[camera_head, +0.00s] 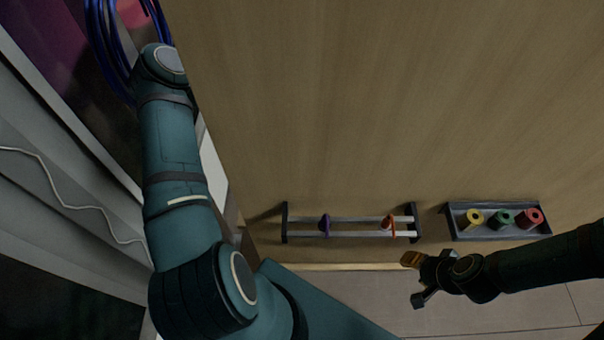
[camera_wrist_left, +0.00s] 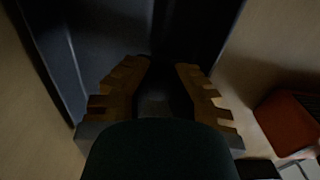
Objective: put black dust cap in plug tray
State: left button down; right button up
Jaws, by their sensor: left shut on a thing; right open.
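My left gripper (camera_wrist_left: 164,72) shows in the left wrist view, its two brown ridged fingers on either side of a very dark thing (camera_wrist_left: 155,103). This looks like the black dust cap, though its outline is mostly lost in shadow. Beyond the fingers is a dark, flat tray-like surface with a raised edge (camera_wrist_left: 60,70); I cannot tell whether the cap touches it. In the head view my left arm covers the left side and its gripper is out of sight. My right gripper (camera_head: 414,279) is open and empty, off the table's near edge.
In the head view a dark tray (camera_head: 447,222) holds yellow, green and red rolls. A rack (camera_head: 350,219) with a purple and an orange piece stands left of it. Blue cable loops (camera_head: 108,60) hang top left. The middle of the wooden table (camera_head: 380,100) is clear. A red thing (camera_wrist_left: 288,120) lies beside the left gripper.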

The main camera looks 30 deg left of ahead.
pick_arm(q)
jog(key=shift+f, duration=0.1)
jog(key=c, duration=1.3)
grip_release()
jog(key=shift+c, duration=0.2)
notch_tip(320, 180, up, 12)
jog(key=shift+p, duration=0.45)
